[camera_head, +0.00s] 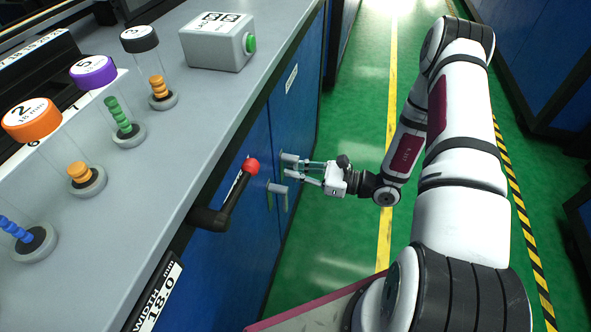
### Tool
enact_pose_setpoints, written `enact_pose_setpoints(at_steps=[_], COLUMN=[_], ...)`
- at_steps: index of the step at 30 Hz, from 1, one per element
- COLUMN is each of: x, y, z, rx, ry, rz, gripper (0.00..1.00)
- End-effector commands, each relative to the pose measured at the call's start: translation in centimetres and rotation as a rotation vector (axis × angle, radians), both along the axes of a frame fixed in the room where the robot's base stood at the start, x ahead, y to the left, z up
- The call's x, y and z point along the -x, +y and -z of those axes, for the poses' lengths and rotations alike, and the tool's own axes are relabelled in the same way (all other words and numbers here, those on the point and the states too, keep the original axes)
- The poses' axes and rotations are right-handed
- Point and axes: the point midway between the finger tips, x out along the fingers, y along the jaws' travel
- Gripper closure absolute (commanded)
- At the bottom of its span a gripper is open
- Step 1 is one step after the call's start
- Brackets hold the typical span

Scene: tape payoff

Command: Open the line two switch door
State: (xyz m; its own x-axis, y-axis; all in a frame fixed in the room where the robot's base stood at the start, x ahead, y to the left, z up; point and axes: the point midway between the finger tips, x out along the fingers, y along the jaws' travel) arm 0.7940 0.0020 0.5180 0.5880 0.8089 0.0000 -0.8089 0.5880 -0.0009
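The cabinet front has two blue doors side by side, a nearer one (222,268) and a farther one (297,108) with a small white label; both look closed. I cannot read which door is line two. Small grey handle parts (277,188) show near the seam between the doors. My gripper (300,169) reaches leftward to the cabinet front at these handles. Its two fingers are spread apart with a gap between them. Whether a finger touches a handle is too small to tell.
A black lever with a red knob (252,166) juts from the cabinet front, nearer than my gripper. The grey countertop (150,190) holds several spool posts and a grey box with a green button (217,42). Green floor (345,235) right of the doors is clear.

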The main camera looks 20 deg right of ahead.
Motion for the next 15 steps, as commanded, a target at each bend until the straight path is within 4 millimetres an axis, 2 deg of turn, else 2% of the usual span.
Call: enact_pose_setpoints(at_steps=[15], x=[-0.24], y=[-0.2], z=[0.03], rx=[0.041], ry=[-0.054], rz=[0.0], gripper=[1.0])
